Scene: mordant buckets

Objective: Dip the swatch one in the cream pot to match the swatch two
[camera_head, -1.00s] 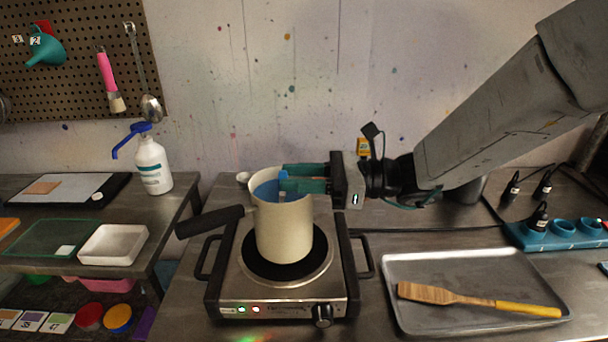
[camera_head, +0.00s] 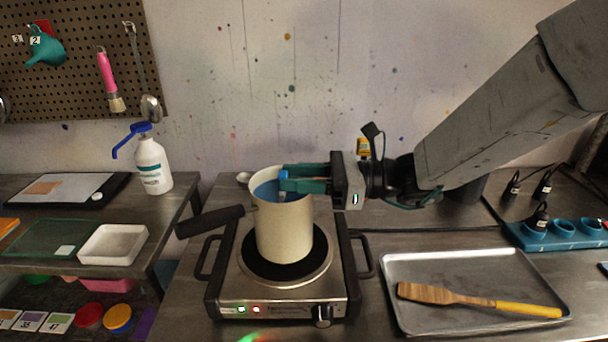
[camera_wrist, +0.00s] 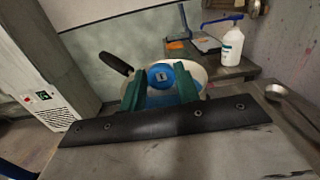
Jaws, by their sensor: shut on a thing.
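The cream pot (camera_head: 284,236) stands upright on a hot plate, with blue liquid (camera_head: 266,190) inside. My gripper (camera_head: 287,180) reaches in from the right, level with the pot's rim, its teal fingers over the opening. It is shut on a small blue piece (camera_head: 283,183) with a pale part below it, most likely swatch one's holder. In the wrist view the fingers flank a blue round area with a small pale marked piece (camera_wrist: 160,76). The swatch itself is mostly hidden, and I cannot tell how deep it sits. I cannot tell which thing is swatch two; a tan patch (camera_head: 43,188) lies on a white board at left.
The hot plate (camera_head: 283,309) has lit indicators. The pot's black handle (camera_head: 210,221) points left. A metal tray (camera_head: 425,318) with a wooden spatula (camera_head: 450,297) lies right. A pump bottle (camera_head: 152,167) and white tray (camera_head: 113,244) stand on the left table. Numbered cards (camera_head: 60,323) lie below.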

